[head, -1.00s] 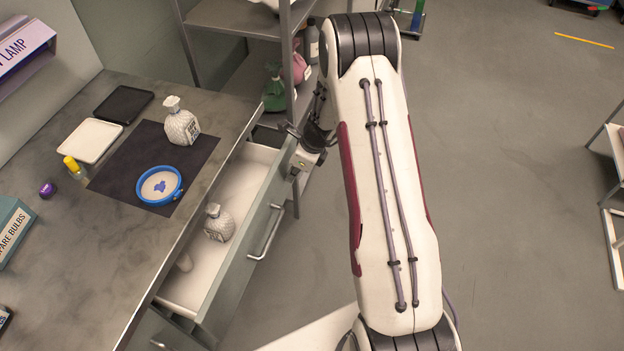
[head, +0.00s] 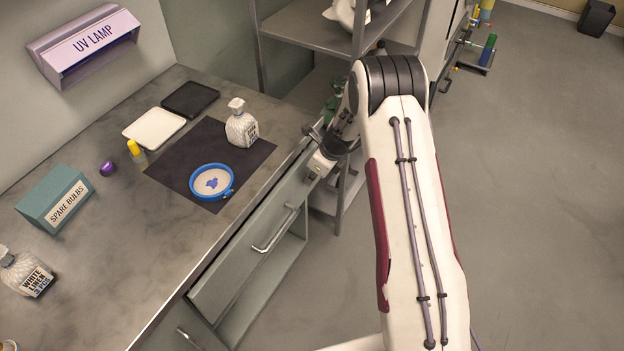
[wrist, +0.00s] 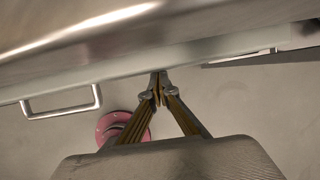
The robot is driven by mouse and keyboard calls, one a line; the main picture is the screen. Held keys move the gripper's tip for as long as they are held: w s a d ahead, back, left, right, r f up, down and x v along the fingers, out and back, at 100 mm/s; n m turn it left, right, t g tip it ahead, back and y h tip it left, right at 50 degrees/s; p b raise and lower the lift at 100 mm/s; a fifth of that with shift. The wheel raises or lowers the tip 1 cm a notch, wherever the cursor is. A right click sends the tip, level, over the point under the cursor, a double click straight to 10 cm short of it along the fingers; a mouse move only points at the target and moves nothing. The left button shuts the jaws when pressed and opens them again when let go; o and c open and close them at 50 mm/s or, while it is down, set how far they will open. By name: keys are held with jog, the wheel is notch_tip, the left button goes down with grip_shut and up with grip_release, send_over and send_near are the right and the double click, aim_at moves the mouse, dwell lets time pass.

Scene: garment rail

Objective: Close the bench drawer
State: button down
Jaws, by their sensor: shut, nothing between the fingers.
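The bench drawer's grey front (head: 237,255), with its bar handle (head: 274,232), sits up against the bench edge in the head view. Its inside does not show. In the wrist view the drawer front spans the top, with the handle (wrist: 62,103) at left. My gripper (wrist: 158,88) is shut and empty, with its fingertips at the drawer front, right of the handle; I cannot tell whether they touch. In the head view my gripper (head: 312,150) is at the far end of the drawer front, partly hidden by my wrist.
A metal shelf rack (head: 335,38) stands close behind my gripper.

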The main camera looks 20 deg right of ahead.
jog(key=shift+s+d, duration=0.1)
jog(key=s+d+r, duration=0.5)
jog(key=r, duration=0.4)
jog(key=shift+s+r, duration=0.15)
dwell(0.7)
jog(key=shift+d, duration=0.25)
jog(key=shift+s+d+f+t+y, duration=0.1)
jog(key=shift+d+f+t+y, duration=0.4)
jog(key=shift+d, duration=0.35)
jog(key=shift+s+d+f+t+y, duration=0.1)
jog(key=shift+d+f+t+y, duration=0.4)
jog(key=shift+d, duration=0.3)
jog(key=shift+s+d+f+t+y, duration=0.1)
jog(key=shift+d+f+t+y, duration=0.3)
jog(key=shift+d+t+y, duration=0.35)
